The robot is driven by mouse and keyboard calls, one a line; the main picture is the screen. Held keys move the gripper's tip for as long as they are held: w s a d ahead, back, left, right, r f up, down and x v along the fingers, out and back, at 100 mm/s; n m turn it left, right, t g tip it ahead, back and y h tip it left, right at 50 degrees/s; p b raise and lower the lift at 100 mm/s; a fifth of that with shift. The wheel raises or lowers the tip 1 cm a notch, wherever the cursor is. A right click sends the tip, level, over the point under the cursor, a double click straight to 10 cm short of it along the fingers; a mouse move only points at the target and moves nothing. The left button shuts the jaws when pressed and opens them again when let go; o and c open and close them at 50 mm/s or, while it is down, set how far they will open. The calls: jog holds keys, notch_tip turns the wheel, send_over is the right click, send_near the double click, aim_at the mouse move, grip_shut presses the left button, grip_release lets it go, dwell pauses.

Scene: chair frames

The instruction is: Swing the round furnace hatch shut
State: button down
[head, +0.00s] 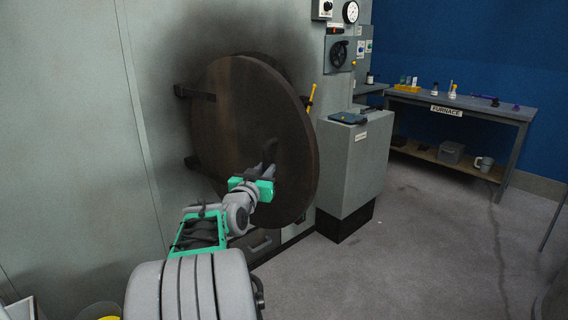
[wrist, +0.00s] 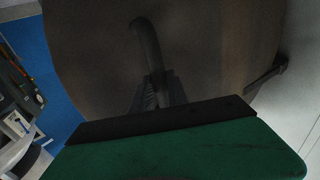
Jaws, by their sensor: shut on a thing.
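The round furnace hatch (head: 240,120) is a thick brown-black disc, hinged on its left by two dark brackets (head: 197,94). It stands partly open, angled out from the sooty grey furnace wall. A curved dark handle (wrist: 147,45) sits on its outer face; in the head view my arm partly hides it. My gripper (head: 268,168) is at the hatch's lower right face. In the wrist view its fingers (wrist: 158,90) are closed on the lower part of the handle. The furnace opening behind the hatch is mostly hidden.
A grey control cabinet (head: 355,165) stands just right of the hatch, with a yellow-tipped lever (head: 310,97) between them. A workbench (head: 480,108) with small items is at the back right. The floor (head: 430,240) in front of the bench is clear.

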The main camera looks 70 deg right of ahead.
aim_at(282, 164)
jog(key=s+d, duration=0.1)
jog(key=d, duration=0.1)
jog(key=s+d, duration=0.1)
jog(key=d, duration=0.3)
jog(key=shift+s+d, duration=0.4)
jog(key=c, duration=1.2)
grip_release()
jog(key=shift+s, duration=0.1)
